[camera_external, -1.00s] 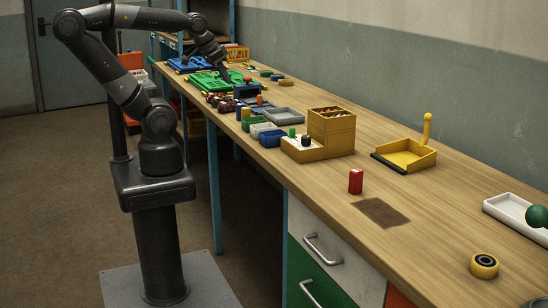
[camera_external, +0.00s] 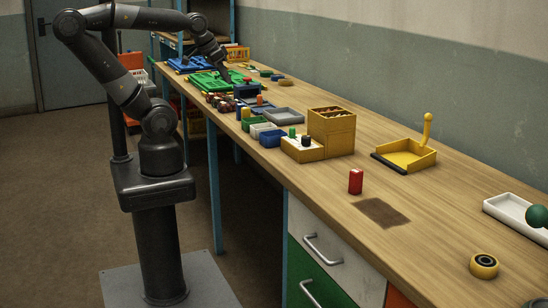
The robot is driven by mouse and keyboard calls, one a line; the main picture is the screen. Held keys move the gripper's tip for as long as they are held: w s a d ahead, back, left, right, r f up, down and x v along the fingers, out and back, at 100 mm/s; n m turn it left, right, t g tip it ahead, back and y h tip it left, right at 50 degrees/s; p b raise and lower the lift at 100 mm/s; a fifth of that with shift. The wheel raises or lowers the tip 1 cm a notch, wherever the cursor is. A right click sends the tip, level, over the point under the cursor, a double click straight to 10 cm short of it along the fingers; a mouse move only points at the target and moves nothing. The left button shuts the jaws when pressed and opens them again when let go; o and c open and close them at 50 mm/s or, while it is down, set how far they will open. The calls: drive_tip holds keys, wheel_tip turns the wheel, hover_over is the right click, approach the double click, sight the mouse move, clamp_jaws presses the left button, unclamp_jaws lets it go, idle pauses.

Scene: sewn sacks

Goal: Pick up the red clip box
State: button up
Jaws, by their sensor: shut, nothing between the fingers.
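The red clip box (camera_external: 355,181) is a small upright red block with a pale top. It stands on the wooden bench, just behind a dark brown patch (camera_external: 381,212). My gripper (camera_external: 228,80) is far up the bench, over the area of the green trays, well apart from the red box. It is small in the view; it is shut and holds nothing.
A yellow box (camera_external: 331,133) stands left of the red box on the bench (camera_external: 460,215). A yellow dustpan (camera_external: 405,157) lies behind it. A yellow tape roll (camera_external: 484,265) and white tray (camera_external: 510,212) are at right. Several small bins crowd the bench near my gripper.

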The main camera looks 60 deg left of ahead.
drive_tip(key=o, duration=1)
drive_tip(key=w+d+r+g, duration=0.1)
drive_tip(key=w+d+r, duration=0.2)
drive_tip(key=w+d, duration=0.7)
drive_tip(key=n+y, duration=0.1)
drive_tip(key=n, duration=0.2)
hover_over(356, 171)
drive_tip(key=s, duration=0.3)
wheel_tip(356, 171, down, 14)
drive_tip(key=x, duration=0.4)
drive_tip(key=shift+w+d, duration=0.1)
drive_tip(key=shift+w, duration=0.2)
drive_tip(key=shift+d+x, duration=0.1)
drive_tip(key=shift+x, duration=1.3)
drive_tip(key=shift+d+x, duration=0.15)
drive_tip(key=shift+x, duration=1.25)
drive_tip(key=shift+c, duration=0.2)
